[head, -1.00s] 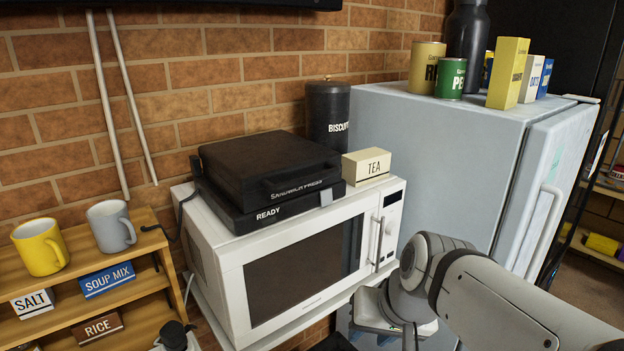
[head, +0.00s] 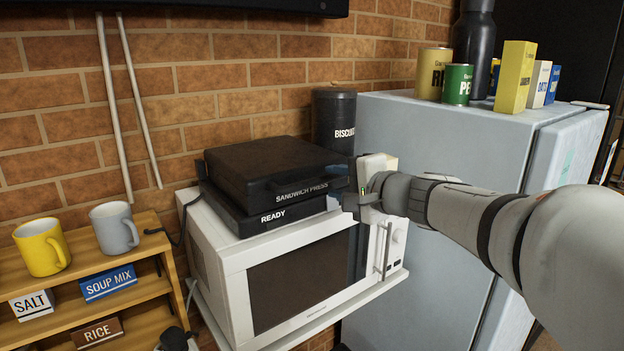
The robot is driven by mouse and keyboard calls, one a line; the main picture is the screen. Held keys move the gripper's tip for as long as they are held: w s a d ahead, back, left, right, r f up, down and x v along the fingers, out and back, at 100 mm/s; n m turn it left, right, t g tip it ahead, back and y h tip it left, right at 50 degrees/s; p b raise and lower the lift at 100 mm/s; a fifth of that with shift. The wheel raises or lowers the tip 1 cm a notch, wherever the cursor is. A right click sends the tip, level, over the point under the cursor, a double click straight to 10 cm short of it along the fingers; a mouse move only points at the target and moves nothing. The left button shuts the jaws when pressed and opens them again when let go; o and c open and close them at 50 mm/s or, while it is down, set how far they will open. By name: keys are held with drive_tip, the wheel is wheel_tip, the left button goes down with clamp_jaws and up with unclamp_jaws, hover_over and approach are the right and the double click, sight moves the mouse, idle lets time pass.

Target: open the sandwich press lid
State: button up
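The black sandwich press (head: 268,185) sits on top of the white microwave. Its lid (head: 262,163) is down, with "SANDWICH PRESS" on its front and a handle (head: 294,183) at the front edge. The base below reads "READY". My gripper (head: 349,196) is at the right front corner of the press, close to the lid's right edge. Whether it touches the press, and whether its fingers are open or shut, I cannot tell.
The white microwave (head: 224,262) stands on a shelf by the brick wall. A black biscuit canister (head: 334,110) is behind the press. A fridge (head: 400,125) with cans and boxes on top is to the right. A wooden rack (head: 150,277) with two mugs is at the left.

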sight(325, 180)
drive_tip(key=x, duration=0.5)
drive_tip(key=shift+p, duration=0.35)
clamp_jaws()
